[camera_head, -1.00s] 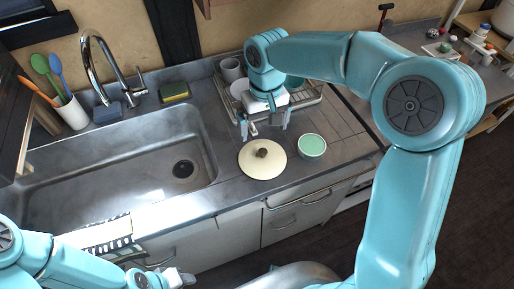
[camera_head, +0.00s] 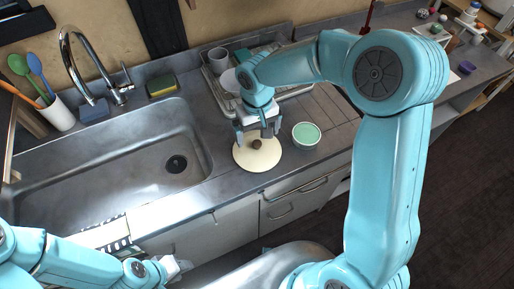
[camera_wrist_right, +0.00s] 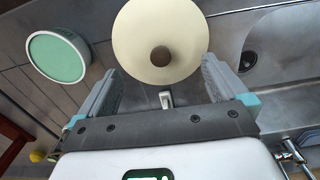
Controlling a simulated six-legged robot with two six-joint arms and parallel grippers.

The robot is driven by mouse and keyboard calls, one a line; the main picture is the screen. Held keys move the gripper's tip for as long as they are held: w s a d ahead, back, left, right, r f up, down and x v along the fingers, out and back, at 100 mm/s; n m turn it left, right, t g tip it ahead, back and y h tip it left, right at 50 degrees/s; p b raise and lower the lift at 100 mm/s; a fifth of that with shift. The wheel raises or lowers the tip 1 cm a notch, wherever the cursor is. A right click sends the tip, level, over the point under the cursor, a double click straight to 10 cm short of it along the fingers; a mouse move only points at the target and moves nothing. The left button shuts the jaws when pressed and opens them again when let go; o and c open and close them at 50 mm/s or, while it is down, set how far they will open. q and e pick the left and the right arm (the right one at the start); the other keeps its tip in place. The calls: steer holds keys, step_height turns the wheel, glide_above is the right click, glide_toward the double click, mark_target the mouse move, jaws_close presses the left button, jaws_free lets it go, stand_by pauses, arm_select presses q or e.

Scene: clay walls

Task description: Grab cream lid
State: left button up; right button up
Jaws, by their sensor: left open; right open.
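The cream lid (camera_head: 258,158) is round with a brown knob and lies flat on the steel counter to the right of the sink. In the right wrist view the lid (camera_wrist_right: 160,28) is straight ahead, its brown knob between the lines of the two fingers. My right gripper (camera_head: 257,135) is open and empty, just above the far part of the lid. Its two fingers (camera_wrist_right: 160,88) also show in the right wrist view. My left gripper (camera_head: 180,266) is at the bottom left, in front of the counter, well away from the lid.
A green-topped bowl (camera_head: 306,134) stands close to the right of the lid. The sink (camera_head: 110,165) opens to the left. Behind my right gripper are a dish rack with a grey mug (camera_head: 218,60) and a plate. A sponge (camera_head: 162,84) lies behind the sink.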

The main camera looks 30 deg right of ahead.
mark_target(257, 143)
step_height(257, 143, down, 5)
steer(key=shift+s+f+p, duration=0.1)
steer(key=shift+p, duration=0.2)
steer(key=shift+s+a, duration=0.1)
jaws_close()
